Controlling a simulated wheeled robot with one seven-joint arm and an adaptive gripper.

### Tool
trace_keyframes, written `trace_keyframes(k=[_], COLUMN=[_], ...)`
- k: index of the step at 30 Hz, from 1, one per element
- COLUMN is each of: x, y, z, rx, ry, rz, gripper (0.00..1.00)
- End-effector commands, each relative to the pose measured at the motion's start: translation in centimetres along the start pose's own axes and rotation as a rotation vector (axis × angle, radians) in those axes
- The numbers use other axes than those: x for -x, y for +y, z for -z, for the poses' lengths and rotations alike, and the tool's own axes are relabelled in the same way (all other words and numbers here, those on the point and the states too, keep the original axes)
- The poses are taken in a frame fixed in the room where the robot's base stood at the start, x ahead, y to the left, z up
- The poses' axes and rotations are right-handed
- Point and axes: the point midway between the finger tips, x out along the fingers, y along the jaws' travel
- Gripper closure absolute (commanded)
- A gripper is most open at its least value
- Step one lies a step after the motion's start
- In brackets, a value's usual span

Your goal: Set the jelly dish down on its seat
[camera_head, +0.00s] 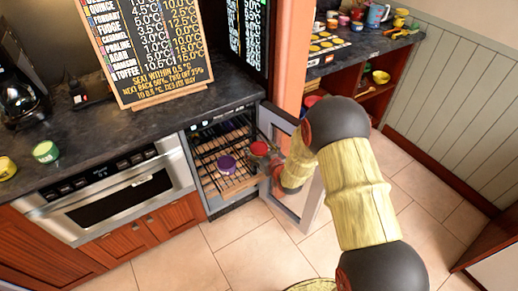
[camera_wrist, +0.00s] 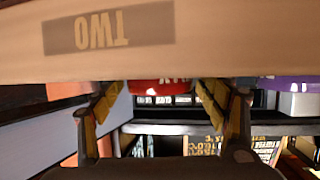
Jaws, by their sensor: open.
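A red dish (camera_head: 260,149) is at the right of the pulled-out wooden rack in the open cooler. I cannot read its label, so I cannot confirm it is the jelly dish. In the wrist view, which is upside down, the red dish (camera_wrist: 160,87) shows between the fingertips of my open gripper (camera_wrist: 161,95), partly hidden by the rack front marked "TWO" (camera_wrist: 200,60). I cannot tell whether the fingers touch it. A purple dish (camera_head: 227,165) stands on the rack to its left; it also shows in the wrist view (camera_wrist: 285,83).
The cooler's glass door (camera_head: 311,200) stands open on the right, close to my arm. A menu board (camera_head: 150,45) and a green-topped jar (camera_head: 45,151) are on the dark counter. The tiled floor (camera_head: 235,240) in front is clear.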

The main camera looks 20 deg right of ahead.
Motion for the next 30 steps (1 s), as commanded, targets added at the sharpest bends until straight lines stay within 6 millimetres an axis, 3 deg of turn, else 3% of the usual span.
trace_keyframes(k=[5,15,23,26,30], x=[2.2,9.1,11.8,12.1,12.7], y=[0.0,0.1,0.0,0.2,1.1], z=[0.3,0.4,0.3,1.2,4.8], rx=[0.0,-0.001,0.001,0.008,0.035], ry=[-0.002,-0.001,0.0,-0.011,-0.075], rz=[-0.001,-0.001,-0.001,-0.009,-0.047], gripper=[0.27,0.27,0.27,0.27,0.27])
